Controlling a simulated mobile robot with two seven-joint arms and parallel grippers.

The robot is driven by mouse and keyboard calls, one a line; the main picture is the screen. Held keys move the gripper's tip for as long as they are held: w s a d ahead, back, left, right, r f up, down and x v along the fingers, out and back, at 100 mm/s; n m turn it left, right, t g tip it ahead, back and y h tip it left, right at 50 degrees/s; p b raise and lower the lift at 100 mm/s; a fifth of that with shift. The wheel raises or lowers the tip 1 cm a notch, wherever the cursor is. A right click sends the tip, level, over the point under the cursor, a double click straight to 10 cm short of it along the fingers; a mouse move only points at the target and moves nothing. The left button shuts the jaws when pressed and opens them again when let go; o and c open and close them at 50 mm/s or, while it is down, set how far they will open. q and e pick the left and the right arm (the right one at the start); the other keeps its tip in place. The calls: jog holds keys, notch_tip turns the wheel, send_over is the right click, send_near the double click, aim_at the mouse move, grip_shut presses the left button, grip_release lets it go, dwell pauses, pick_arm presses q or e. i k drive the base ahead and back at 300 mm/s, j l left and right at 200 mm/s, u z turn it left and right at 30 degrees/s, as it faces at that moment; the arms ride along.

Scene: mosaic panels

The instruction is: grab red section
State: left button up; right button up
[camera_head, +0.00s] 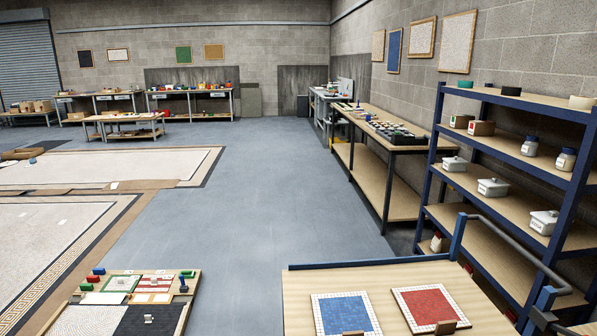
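A red mosaic panel (428,304) with a white tiled border lies flat on a wooden-topped cart (300,308) at the bottom right. A small brown block (446,327) sits at its near edge. A blue mosaic panel (344,311) with a similar white border lies to its left, with another brown block (353,333) at its near edge. Both of my grippers are out of view.
A blue shelf rack (520,150) with white tubs stands on the right. A long workbench (385,178) lines the right wall. A board (130,300) with small coloured blocks lies at the lower left. The grey floor (245,220) between is clear.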

aim_at(428, 308)
jog(key=z, duration=0.95)
jog(key=i+l, duration=0.25)
jog(key=l, duration=0.15)
jog(key=i+l, duration=0.25)
jog(key=l, duration=0.15)
jog(key=i+l, duration=0.25)
jog(key=l, duration=0.2)
jog(key=i+l, duration=0.25)
jog(key=l, duration=0.15)
jog(key=i+l, duration=0.25)
jog(key=l, duration=0.15)
